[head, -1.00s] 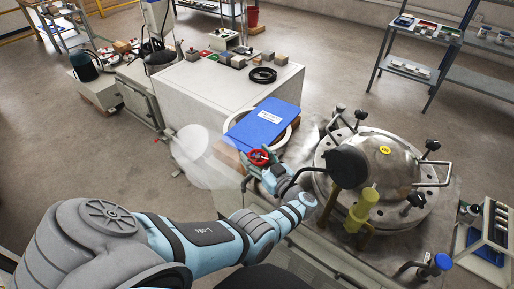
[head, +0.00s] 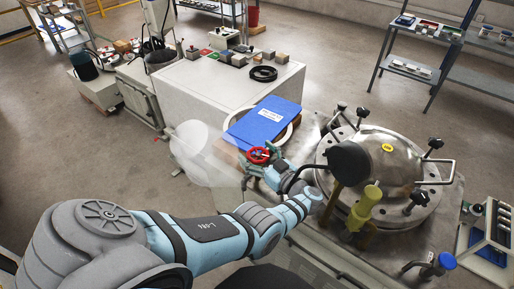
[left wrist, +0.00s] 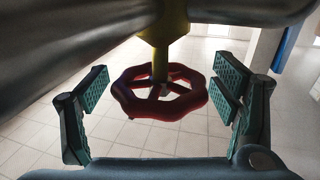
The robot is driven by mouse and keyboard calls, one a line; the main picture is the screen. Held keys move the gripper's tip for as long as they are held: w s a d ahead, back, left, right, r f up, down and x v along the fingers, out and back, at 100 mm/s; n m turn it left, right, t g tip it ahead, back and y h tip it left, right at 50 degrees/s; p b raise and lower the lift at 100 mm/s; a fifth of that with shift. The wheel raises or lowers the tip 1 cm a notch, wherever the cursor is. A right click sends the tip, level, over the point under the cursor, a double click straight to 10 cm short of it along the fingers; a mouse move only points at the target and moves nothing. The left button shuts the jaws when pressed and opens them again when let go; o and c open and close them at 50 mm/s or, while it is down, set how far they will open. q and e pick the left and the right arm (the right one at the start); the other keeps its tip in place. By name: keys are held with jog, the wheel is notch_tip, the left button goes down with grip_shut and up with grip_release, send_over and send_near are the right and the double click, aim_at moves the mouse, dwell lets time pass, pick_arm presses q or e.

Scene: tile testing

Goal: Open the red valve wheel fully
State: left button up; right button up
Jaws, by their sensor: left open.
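The red valve wheel (left wrist: 196,103) sits on a yellow stem (left wrist: 160,58) in the left wrist view. It also shows as a small red ring (head: 258,155) in the head view, in front of the blue folder. My left gripper (left wrist: 160,97) is open, with one finger pad on each side of the wheel. Gaps show between both pads and the rim, so the wheel is not gripped. In the head view the left gripper (head: 262,170) is at the wheel and partly overlapped by it. My right gripper is not in view.
A steel domed vessel (head: 385,160) with clamp knobs stands right of the wheel. A yellow fitting (head: 366,207) and a dark curved pipe are close to my left forearm. Open floor lies beyond.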

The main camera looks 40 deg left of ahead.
aim_at(266, 161)
pick_arm(q)
jog(key=v, duration=0.7)
jog(key=shift+d, duration=0.35)
jog(key=shift+a, duration=0.1)
